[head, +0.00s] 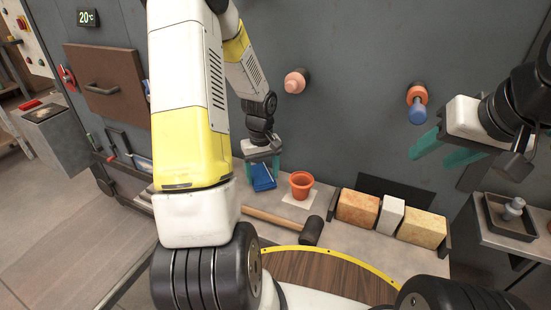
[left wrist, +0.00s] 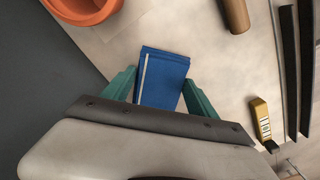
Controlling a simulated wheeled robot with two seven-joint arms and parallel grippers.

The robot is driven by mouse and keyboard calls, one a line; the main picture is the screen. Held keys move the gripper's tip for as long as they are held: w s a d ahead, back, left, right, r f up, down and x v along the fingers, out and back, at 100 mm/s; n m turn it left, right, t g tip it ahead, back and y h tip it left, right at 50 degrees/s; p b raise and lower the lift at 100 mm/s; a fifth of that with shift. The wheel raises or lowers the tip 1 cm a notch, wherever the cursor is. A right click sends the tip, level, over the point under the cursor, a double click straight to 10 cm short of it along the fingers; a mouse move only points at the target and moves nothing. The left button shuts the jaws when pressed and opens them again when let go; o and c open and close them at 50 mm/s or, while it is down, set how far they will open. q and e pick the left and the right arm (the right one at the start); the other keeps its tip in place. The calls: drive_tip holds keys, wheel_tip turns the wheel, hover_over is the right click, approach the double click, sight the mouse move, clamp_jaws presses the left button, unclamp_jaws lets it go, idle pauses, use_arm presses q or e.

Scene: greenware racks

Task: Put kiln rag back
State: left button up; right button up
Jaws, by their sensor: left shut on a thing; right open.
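The kiln rag is a blue folded cloth with a pale stripe (head: 263,180). It also shows in the left wrist view (left wrist: 162,80). My left gripper (head: 263,164), with green fingers, is shut on the rag, one finger on each side of it. The rag is at the grey worktop, left of the orange pot; I cannot tell whether it touches the surface. My right gripper (head: 437,150) is open and empty at the upper right, in front of the grey wall.
An orange pot (head: 301,184) stands on a pale square right of the rag. A mallet (head: 312,231) lies in front. Several bricks (head: 357,208) stand in a rack to the right. A dark tray (head: 493,222) sits on the right-hand table. Two pegs stick out of the wall.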

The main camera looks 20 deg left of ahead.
use_arm(q)
drive_tip(key=shift+f, duration=0.45)
drive_tip(key=o, duration=1.3)
